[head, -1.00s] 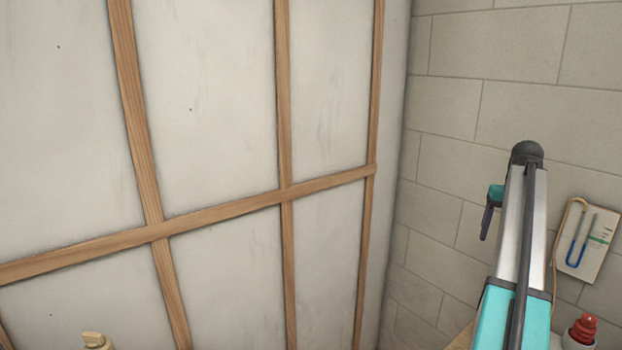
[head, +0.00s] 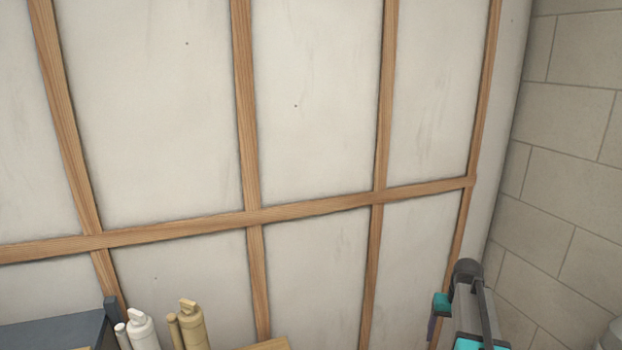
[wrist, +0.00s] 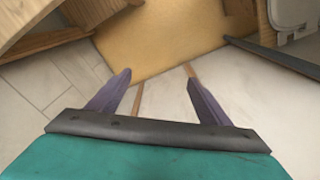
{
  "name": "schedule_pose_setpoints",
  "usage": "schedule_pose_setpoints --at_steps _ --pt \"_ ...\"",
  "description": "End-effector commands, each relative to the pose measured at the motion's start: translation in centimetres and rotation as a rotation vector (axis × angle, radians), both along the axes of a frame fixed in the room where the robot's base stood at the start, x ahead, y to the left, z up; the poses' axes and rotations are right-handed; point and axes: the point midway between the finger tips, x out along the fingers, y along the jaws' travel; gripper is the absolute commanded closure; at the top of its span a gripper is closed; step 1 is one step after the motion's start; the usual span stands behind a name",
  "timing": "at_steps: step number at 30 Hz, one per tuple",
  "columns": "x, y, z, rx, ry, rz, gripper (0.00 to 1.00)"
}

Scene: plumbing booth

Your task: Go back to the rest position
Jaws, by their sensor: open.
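My gripper (wrist: 157,95) shows in the wrist view with its two purple fingers spread apart. It is open, and nothing is between the fingers. In the head view part of my arm stands at the lower right, in front of the panelled wall. A purple finger (head: 431,328) just shows there beside the teal part, and the rest of the gripper is hidden.
A white wall with wooden battens (head: 250,215) fills the head view, with a block wall (head: 575,150) at right. The wrist view shows a yellowish board (wrist: 165,40).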

Motion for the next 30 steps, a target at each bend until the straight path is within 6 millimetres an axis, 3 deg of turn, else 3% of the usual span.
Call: schedule_pose_setpoints --at_steps 1,3,15,21,30 --pt "-0.6 2.4 -1.5 0.002 0.006 0.022 0.28" --pt "-1.0 5.1 -3.1 0.003 0.012 0.045 0.28" --pt "-5.8 18.8 -11.5 0.005 0.043 0.182 0.28" --pt "-8.6 23.4 -14.1 0.003 0.054 0.236 0.28" --pt "-12.1 27.6 -16.8 0.000 0.069 0.290 0.28"
